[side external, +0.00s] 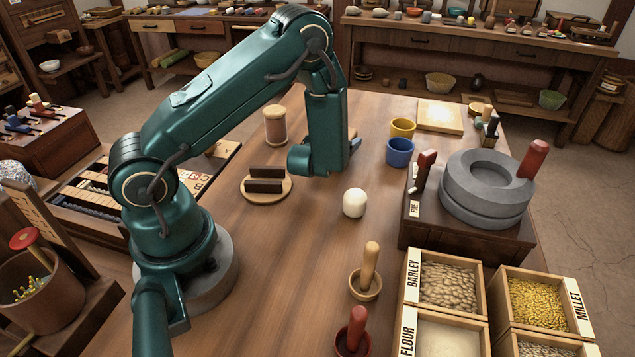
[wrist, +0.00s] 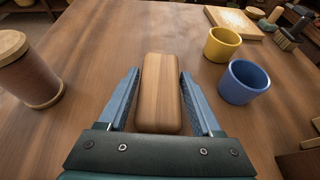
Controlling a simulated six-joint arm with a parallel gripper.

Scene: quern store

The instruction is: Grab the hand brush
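My gripper (wrist: 160,74) points down over the table with its two blue fingers apart. A rounded wooden block (wrist: 160,92), perhaps the back of the hand brush, lies lengthwise between the fingers, with a narrow gap on each side. No bristles show on it; its underside is hidden. In the side view my arm hides nearly all of it.
A blue cup (wrist: 244,82) and a yellow cup (wrist: 222,44) stand right of the block. A wooden spool-like jar (wrist: 28,70) stands left. A round board with dark bars (side external: 266,187), a white lump (side external: 354,203) and a stone quern (side external: 485,188) stand nearby.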

